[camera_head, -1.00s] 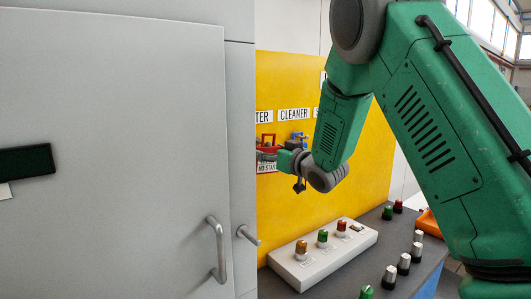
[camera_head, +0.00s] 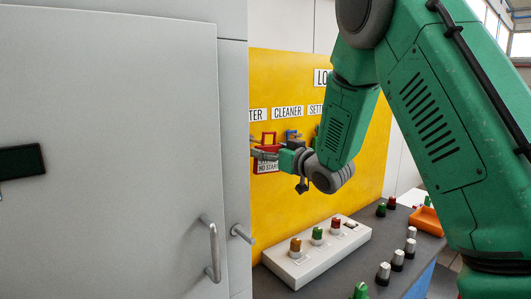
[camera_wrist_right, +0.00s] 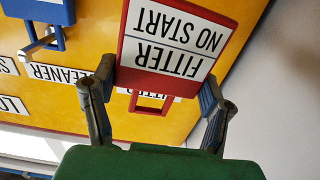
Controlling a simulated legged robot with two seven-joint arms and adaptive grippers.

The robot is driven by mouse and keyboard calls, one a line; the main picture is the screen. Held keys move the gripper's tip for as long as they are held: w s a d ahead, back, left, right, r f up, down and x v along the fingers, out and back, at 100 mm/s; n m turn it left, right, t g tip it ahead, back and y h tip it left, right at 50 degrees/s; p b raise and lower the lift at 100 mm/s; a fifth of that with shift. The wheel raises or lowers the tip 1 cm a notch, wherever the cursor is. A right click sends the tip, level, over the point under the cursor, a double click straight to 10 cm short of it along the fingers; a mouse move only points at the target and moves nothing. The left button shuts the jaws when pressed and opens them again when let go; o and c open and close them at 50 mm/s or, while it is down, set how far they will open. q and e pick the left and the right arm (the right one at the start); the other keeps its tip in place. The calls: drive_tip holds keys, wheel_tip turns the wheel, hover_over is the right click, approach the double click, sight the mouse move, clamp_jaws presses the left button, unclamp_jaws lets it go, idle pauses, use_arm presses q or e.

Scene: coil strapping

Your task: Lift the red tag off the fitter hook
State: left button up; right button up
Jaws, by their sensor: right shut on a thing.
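The red tag (camera_head: 266,154), with a white "FITTER NO START" face and a red loop, is in front of the yellow board (camera_head: 300,197) in the head view. In the right wrist view the tag (camera_wrist_right: 173,42) sits between the two fingers of my right gripper (camera_wrist_right: 157,76), which is shut on its side edges. The gripper (camera_head: 266,151) also shows at the tag in the head view. The tag's loop appears over the board below its "FITTER" label. I cannot make out the fitter hook, so I cannot tell whether the loop touches it.
A blue tag (camera_wrist_right: 40,10) hangs on a hook beside the red one. A grey cabinet door (camera_head: 110,150) with a handle fills the left. Below the board, a switch box (camera_head: 317,251) and several knobs stand on the dark bench.

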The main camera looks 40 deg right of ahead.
drive_tip(key=shift+s+a, duration=0.1)
drive_tip(key=shift+s, duration=0.8)
drive_tip(key=s, duration=0.2)
drive_tip(key=shift+s+a+f, duration=0.1)
drive_tip(key=shift+s+a, duration=0.05)
drive_tip(key=shift+s, duration=0.25)
